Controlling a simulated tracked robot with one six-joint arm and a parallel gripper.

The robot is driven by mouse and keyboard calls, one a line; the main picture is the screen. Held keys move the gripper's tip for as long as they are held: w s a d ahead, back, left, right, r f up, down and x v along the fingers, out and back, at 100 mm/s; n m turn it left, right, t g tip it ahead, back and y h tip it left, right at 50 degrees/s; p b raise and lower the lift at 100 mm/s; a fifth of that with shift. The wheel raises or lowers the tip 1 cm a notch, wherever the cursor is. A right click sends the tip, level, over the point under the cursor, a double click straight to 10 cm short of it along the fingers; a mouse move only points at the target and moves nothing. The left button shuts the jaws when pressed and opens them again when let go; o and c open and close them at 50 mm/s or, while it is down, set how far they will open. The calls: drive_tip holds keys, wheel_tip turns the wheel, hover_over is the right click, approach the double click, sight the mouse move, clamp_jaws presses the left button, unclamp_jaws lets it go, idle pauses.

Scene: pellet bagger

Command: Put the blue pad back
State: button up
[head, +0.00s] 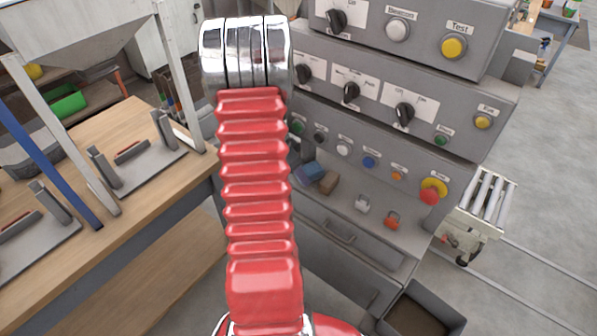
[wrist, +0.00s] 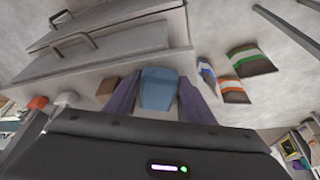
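The blue pad (wrist: 158,88) sits between the two purple fingers of my gripper (wrist: 160,94) in the wrist view. The fingers lie close along both its sides, and it appears held. In the head view the blue pad (head: 315,170) shows small beside my red arm, over the lower ledge of the grey control panel (head: 335,152). A purple finger of my gripper (head: 304,174) is at its left. A brown block (head: 328,183) is just to the right of the pad; it also shows left of the fingers in the wrist view (wrist: 107,86). Any gap beneath the pad cannot be judged.
The panel carries several knobs and buttons, including a red-on-yellow one (head: 431,191). White (head: 362,204) and orange (head: 392,219) fittings stand on the ledge. A drawer handle (head: 340,231) is below. A wooden bench (head: 135,120) is left. Several striped bags (wrist: 250,62) lie right in the wrist view.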

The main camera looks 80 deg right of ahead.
drive_tip(key=o, duration=0.4)
drive_tip(key=shift+c, duration=0.2)
drive_tip(key=shift+r, duration=0.1)
drive_tip(key=v, duration=1.2)
drive_tip(key=shift+a, duration=0.1)
idle(0.4)
